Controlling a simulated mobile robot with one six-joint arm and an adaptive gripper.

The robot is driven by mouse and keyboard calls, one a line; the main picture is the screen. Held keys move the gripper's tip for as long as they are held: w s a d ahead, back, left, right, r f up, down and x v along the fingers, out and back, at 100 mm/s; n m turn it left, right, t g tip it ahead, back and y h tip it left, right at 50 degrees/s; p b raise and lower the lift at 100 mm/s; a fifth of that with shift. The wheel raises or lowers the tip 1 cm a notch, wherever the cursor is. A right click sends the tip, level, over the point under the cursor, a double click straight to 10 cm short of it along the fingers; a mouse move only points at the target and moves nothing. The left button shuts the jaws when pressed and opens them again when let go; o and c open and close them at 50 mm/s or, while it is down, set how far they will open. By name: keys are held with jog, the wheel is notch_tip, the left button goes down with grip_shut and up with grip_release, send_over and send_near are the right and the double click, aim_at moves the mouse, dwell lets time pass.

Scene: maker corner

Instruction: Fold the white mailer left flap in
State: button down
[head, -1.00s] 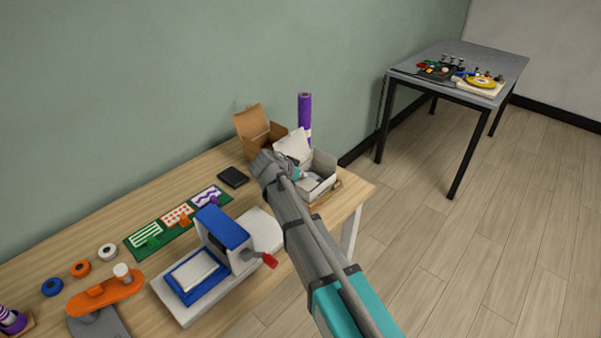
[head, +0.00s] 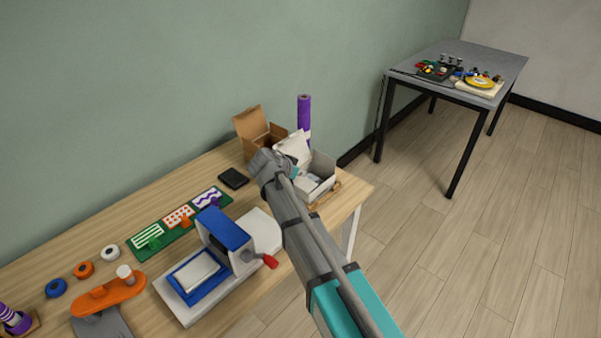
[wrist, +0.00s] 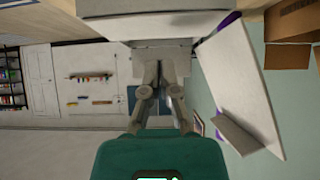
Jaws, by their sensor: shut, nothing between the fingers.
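The white mailer (head: 322,182) stands open near the right end of the wooden table, its lid (head: 293,148) raised at the back. In the wrist view, a pale wall of the mailer (wrist: 165,28) lies just beyond the fingertips, and the lid (wrist: 232,80) slants down on the right with a small tab at its end. My gripper (wrist: 161,70) is shut and empty, close to that wall; I cannot tell whether it touches. In the head view my wrist hides part of the mailer's left side, so the left flap is not clearly seen.
A brown open box (head: 262,132) and a purple roll (head: 304,115) stand behind the mailer. A black wallet-like item (head: 233,178) and a blue-and-white press (head: 222,235) with a red handle lie to the left. The floor right of the table is clear.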

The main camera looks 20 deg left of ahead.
notch_tip(320, 180, up, 3)
jog(key=shift+f+p, duration=0.15)
jog(key=shift+p, duration=0.95)
jog(key=p+v, duration=0.6)
jog(key=v, duration=0.4)
jog(key=c, duration=1.3)
grip_release()
jog(key=shift+a+f, duration=0.1)
jog(key=shift+c, duration=0.2)
